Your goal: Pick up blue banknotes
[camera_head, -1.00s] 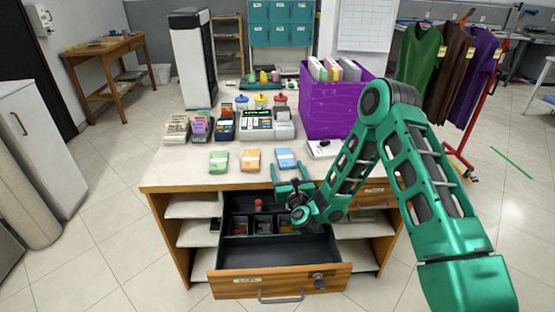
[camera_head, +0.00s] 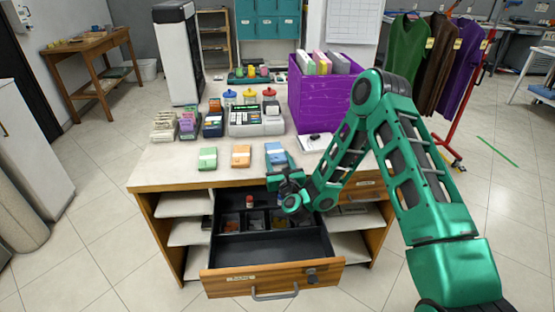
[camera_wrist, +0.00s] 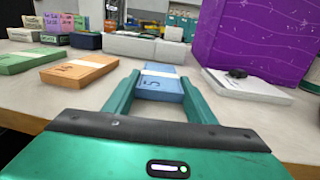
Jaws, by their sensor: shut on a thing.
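The blue banknotes (camera_head: 275,151) are a banded stack at the front edge of the counter, to the right of the orange stack. In the wrist view the blue banknotes (camera_wrist: 160,84) sit between the two fingers of my gripper (camera_wrist: 156,88), with a white band across them. My gripper (camera_head: 279,165) is shut on them from the front. The fingers press on the left and right sides of the stack. I cannot tell whether the stack is lifted off the counter.
Orange banknotes (camera_head: 241,156) and green banknotes (camera_head: 207,158) lie to the left on the counter (camera_head: 165,172). A purple bin (camera_head: 318,100) and a white pad (camera_head: 314,143) are to the right. An open drawer (camera_head: 272,246) juts out below my gripper.

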